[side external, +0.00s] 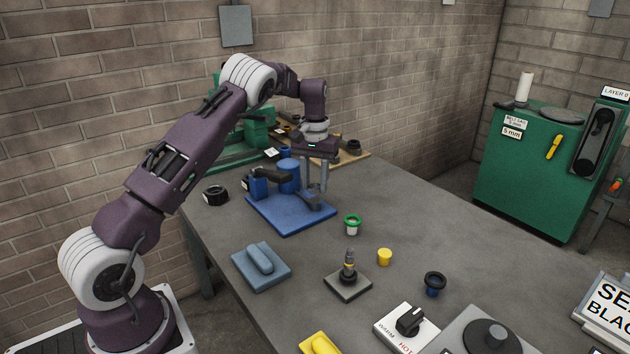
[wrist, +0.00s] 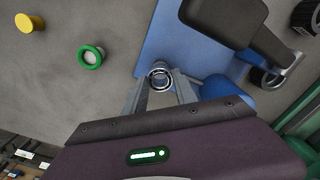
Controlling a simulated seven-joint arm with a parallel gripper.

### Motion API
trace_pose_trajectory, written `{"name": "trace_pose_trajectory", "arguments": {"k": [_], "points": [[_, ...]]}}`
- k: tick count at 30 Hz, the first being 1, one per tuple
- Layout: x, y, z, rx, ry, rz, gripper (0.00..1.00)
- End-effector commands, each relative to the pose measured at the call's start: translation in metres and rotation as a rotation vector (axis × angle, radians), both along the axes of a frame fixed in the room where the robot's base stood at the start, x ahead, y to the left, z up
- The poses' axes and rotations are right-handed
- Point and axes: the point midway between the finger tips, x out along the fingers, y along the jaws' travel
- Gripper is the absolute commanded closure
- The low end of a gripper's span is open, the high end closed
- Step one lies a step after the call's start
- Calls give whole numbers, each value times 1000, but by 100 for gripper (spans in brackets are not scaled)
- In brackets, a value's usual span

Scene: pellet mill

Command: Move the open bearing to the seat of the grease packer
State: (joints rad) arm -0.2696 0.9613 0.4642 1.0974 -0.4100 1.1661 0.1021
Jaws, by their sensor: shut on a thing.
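The open bearing (wrist: 160,77) shows in the wrist view as a small shiny metal ring between my fingertips. My gripper (wrist: 160,82) is shut on it. The grease packer is a blue base plate (side external: 280,221) with a blue cylinder (side external: 289,175), a blue block and a dark lever. In the side view my gripper (side external: 317,188) points down over the plate's right part, next to a dark grey piece (side external: 308,200). In the wrist view the bearing appears over the plate's edge (wrist: 150,45). I cannot make out the bearing in the side view, nor tell whether it touches the packer.
A green-rimmed cup (side external: 352,225), a yellow cup (side external: 385,257) and a black-ringed blue cup (side external: 434,284) stand to the right. A post on a dark plate (side external: 348,278) and a blue-grey block (side external: 261,263) are in front. A black ring (side external: 215,195) lies left of the packer.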

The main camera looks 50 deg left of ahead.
Motion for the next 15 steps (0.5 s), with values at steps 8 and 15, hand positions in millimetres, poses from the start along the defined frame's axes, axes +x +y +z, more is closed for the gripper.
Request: {"name": "trace_pose_trajectory", "arguments": {"k": [8,15], "points": [[0,0,-12,-1,2,0,100],[0,0,-12,0,0,0,100]]}}
